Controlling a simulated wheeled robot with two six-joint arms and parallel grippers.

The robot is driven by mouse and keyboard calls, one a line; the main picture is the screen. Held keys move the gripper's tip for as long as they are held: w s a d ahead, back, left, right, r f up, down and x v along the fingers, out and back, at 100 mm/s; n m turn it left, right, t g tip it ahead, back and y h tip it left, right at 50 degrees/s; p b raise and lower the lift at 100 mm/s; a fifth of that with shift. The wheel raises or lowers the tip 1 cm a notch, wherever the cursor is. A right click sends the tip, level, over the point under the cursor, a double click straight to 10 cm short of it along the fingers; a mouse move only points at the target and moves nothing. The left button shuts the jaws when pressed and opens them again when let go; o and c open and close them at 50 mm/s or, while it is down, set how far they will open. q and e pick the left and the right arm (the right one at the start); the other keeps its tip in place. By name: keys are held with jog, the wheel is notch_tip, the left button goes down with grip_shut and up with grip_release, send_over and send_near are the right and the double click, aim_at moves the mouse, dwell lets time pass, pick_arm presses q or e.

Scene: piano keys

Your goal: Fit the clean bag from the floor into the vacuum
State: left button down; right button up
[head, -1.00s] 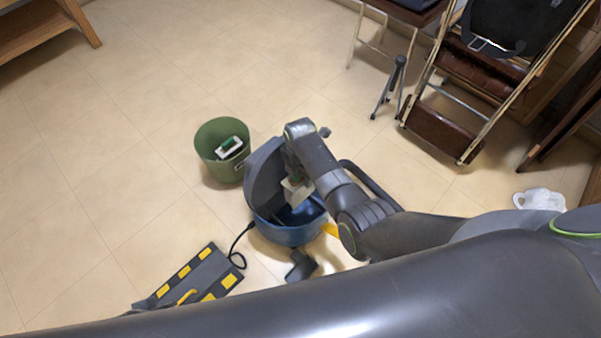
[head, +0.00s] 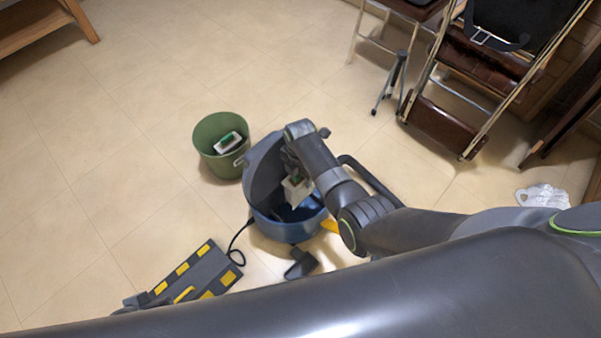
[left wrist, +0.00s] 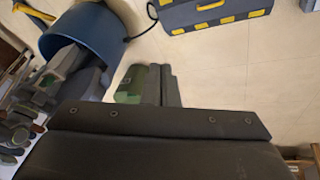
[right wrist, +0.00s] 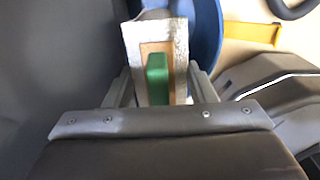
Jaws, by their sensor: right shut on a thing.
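The blue vacuum (head: 278,228) stands on the floor with its grey lid (head: 262,172) swung up. My right gripper (head: 297,172) is over its open body, shut on the clean bag (head: 296,189). In the right wrist view the bag (right wrist: 132,42) shows as a pale card with a tan panel and a green tab, held between the fingers in front of the blue shell. Whether it touches its seat is hidden. My left gripper (left wrist: 163,85) shows in its wrist view with its fingers close together, beside a green shape I cannot identify.
A green bin (head: 207,165) holding a white and green piece (head: 231,144) stands left of the vacuum. A grey-yellow case (head: 212,270) and a black floor nozzle (head: 300,264) lie nearer. Chairs (head: 470,75) stand back right.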

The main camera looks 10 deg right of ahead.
jog(key=shift+f, duration=0.45)
jog(key=shift+f+b, duration=0.35)
jog(key=shift+b, duration=0.15)
jog(key=shift+f, duration=0.35)
jog(key=shift+f+b, duration=0.35)
jog(key=shift+b, duration=0.15)
pick_arm(q)
jog(key=w+a+r+t+y, duration=0.2)
jog(key=w+r+t, duration=0.6)
jog(key=w, duration=0.3)
jog(key=shift+a+r, duration=0.35)
jog(key=shift+a, duration=0.05)
pick_arm(e)
jog(key=shift+f, duration=0.3)
dwell(1.3)
